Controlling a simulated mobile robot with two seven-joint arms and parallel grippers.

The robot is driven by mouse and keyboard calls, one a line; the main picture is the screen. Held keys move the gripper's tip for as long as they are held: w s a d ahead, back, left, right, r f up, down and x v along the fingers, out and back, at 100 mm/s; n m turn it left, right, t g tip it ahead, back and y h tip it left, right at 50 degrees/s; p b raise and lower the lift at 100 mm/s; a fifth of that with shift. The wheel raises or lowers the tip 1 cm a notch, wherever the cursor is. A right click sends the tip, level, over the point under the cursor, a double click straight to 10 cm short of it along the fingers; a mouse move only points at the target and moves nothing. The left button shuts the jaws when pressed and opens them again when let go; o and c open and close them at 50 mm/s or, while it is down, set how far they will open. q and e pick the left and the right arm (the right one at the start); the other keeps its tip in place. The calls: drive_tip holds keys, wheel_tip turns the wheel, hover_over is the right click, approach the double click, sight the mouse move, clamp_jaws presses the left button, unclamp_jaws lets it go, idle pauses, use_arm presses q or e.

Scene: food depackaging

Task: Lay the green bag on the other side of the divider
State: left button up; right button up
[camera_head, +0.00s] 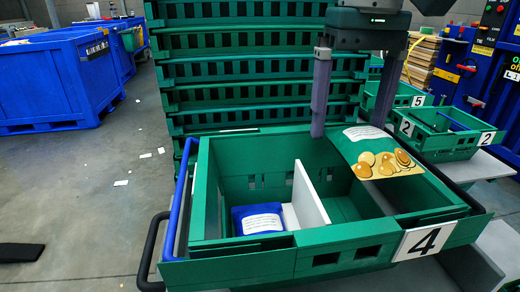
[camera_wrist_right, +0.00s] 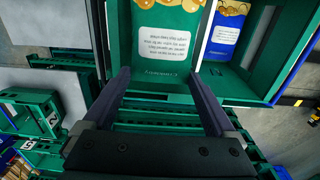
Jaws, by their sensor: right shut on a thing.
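My right gripper (camera_head: 348,128) comes down from the top right and is shut on the green bag (camera_head: 348,148). The bag has a white label and a picture of round yellow-brown food. It is held tilted over the right part of the green crate (camera_head: 210,195). In the right wrist view the bag (camera_wrist_right: 150,70) lies between the two fingers. A white divider (camera_head: 308,200) stands upright in the crate. A blue bag (camera_head: 258,222) with a white label lies left of the divider; it also shows in the right wrist view (camera_wrist_right: 222,45). My left gripper is not in view.
The crate bears a white "4" plate (camera_head: 425,241) and a blue bar at its left end. Stacked green crates (camera_head: 250,70) stand behind. Smaller crates (camera_head: 440,140) are at the right. A blue bin (camera_head: 60,85) stands far left. The floor between is mostly open.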

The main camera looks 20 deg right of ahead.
use_arm(q)
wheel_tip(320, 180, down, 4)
drive_tip(key=b, duration=0.3)
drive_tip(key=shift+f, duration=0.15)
use_arm(e)
wheel_tip(320, 180, down, 6)
drive_tip(key=shift+r, duration=0.15)
drive_tip(key=shift+f+b, duration=0.65)
drive_tip(key=o, duration=1)
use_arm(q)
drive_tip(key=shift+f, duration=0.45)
use_arm(e)
drive_tip(key=shift+r, duration=0.1)
drive_tip(key=shift+r+p, duration=0.25)
drive_tip(key=shift+p, duration=0.05)
use_arm(q)
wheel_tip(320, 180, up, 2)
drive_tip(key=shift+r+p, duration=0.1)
drive_tip(key=shift+p, duration=0.75)
use_arm(e)
wheel_tip(320, 180, up, 13)
drive_tip(key=shift+f, duration=0.15)
